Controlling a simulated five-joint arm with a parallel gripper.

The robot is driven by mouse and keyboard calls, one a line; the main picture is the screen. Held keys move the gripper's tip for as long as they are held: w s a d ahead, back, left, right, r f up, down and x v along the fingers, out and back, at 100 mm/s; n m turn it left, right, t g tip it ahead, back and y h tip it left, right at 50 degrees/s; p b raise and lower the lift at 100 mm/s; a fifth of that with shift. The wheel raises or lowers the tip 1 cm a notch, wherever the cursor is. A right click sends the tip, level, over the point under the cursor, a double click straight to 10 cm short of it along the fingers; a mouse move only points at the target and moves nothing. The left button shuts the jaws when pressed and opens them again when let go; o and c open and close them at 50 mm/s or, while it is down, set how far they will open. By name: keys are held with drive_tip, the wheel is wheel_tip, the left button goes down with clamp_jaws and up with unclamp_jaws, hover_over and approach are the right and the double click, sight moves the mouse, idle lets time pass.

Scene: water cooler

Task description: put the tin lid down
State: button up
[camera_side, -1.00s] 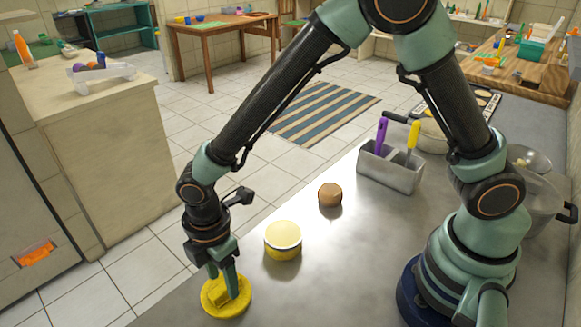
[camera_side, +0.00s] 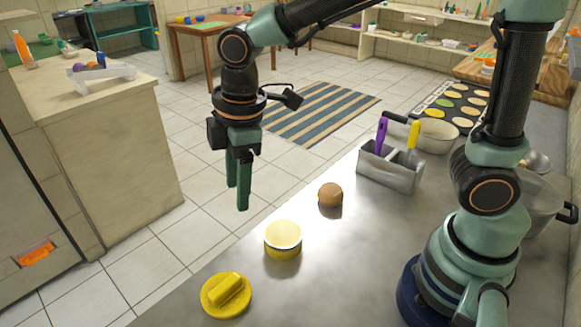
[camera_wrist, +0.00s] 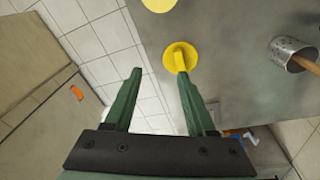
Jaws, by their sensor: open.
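The yellow tin lid (camera_side: 212,306) lies flat on the grey counter near its left front edge, its bar handle upward. It also shows in the wrist view (camera_wrist: 172,66), just beyond the fingertips. A yellow tin (camera_side: 283,250) with a pale top stands behind and to the right of the lid, apart from it. The tin is partly cut off at the top of the wrist view (camera_wrist: 158,4). My gripper (camera_side: 238,198) is open and empty, raised well above the lid and clear of it. Both fingers show in the wrist view (camera_wrist: 160,72).
A brown round object (camera_side: 330,194) sits beyond the tin. A grey caddy (camera_side: 388,172) with purple and yellow handled tools stands farther back, near a pot (camera_side: 435,138). Counter right of the lid is clear. The counter's edge (camera_side: 207,260) runs close to the lid's left.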

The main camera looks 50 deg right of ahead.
drive_tip(key=s+d+r+m+t, duration=0.2)
drive_tip(key=d+m, duration=0.4)
drive_tip(key=d, duration=0.3)
drive_tip(key=s+d+r+m+t, duration=0.2)
drive_tip(key=s+d+r+m, duration=0.1)
drive_tip(key=d+m, duration=0.4)
drive_tip(key=shift+d+r+h, duration=0.25)
drive_tip(key=shift+d+h, duration=0.05)
drive_tip(key=shift+d, duration=0.6)
